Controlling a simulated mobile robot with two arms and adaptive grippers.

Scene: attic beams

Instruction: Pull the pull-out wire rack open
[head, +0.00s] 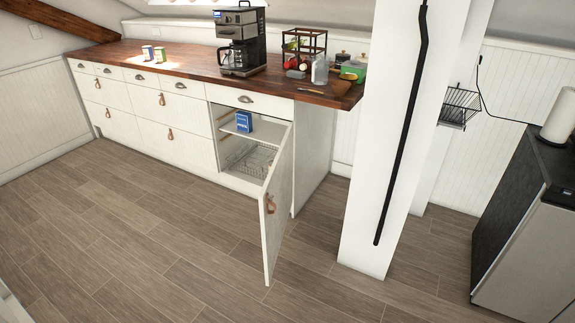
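The pull-out wire rack (254,160) sits low inside the open cabinet at the right end of the white counter. Its wire basket lies within the cabinet, and no clear extension past the front edge shows. The cabinet door (276,205) stands swung wide open, with a leather pull on it, and hides the right part of the rack. A blue box (244,122) stands on the shelf above the rack. Neither of my grippers is in view.
The wooden floor (150,225) before the cabinet is clear. The open door juts into the room. A white post (395,130) with a black bar stands to its right. A coffee maker (240,42) and food items stand on the countertop. A dark cabinet (525,225) is at far right.

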